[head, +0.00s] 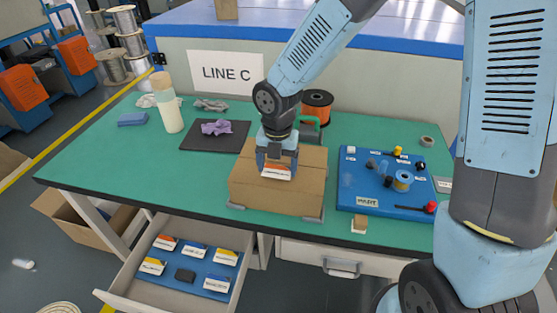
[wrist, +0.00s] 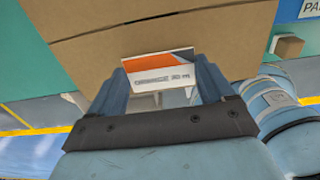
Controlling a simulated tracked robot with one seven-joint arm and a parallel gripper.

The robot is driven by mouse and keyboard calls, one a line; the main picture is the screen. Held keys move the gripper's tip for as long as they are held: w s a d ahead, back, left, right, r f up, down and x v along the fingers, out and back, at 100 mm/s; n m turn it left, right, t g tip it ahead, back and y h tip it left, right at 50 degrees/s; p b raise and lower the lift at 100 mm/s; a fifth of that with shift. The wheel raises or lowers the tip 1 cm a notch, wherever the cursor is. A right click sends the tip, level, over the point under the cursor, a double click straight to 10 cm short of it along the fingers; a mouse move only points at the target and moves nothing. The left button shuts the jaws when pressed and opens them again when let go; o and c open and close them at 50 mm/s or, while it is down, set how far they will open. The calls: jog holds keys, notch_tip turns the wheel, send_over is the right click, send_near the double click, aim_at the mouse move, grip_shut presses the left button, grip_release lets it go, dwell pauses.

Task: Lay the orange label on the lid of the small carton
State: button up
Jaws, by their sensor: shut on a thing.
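My gripper (head: 277,163) is shut on the orange label (head: 276,172), a white card with an orange and dark band. In the wrist view the label (wrist: 160,70) sits between the two fingers, its printed face towards the camera. The small brown carton (head: 275,201) stands on the green bench below my gripper, its lid closed. The carton (wrist: 150,30) also fills the upper middle of the wrist view. The label is over the lid; I cannot tell whether it touches it.
A blue tool board (head: 350,197) lies right of the carton, a small wooden block (head: 359,224) in front. An orange spool (head: 317,105) stands behind. A dark mat (head: 235,144) with a purple cloth lies left. An open drawer (head: 128,284) below holds several labels.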

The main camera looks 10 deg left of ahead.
jog(key=shift+f, duration=0.55)
dwell(0.5)
jog(key=o, duration=0.7)
notch_tip(320, 180, up, 14)
jog(key=shift+f, duration=0.15)
jog(key=shift+d, duration=0.1)
dwell(0.6)
jog(key=s+d+r+m+t, duration=0.1)
jog(key=d+r+m+t, duration=0.1)
jog(key=d+r+m, duration=0.5)
jog(key=d+r+m+t, duration=0.1)
jog(key=d+r+m, duration=0.1)
jog(key=d+m, duration=0.85)
jog(key=s+d+r+m+t, duration=0.1)
jog(key=s+d+m, duration=0.2)
jog(key=d+m, duration=0.1)
jog(key=s+d+r+m, duration=0.2)
jog(key=s+d+m, duration=0.1)
jog(key=d+m, duration=0.2)
jog(key=s+d+r+m+t, duration=0.1)
jog(key=s+d+m, duration=0.3)
jog(key=m, duration=0.4)
jog(key=shift+d+r+m+t, duration=0.15)
jog(key=shift+r+m+t, duration=0.15)
jog(key=shift+r, duration=0.2)
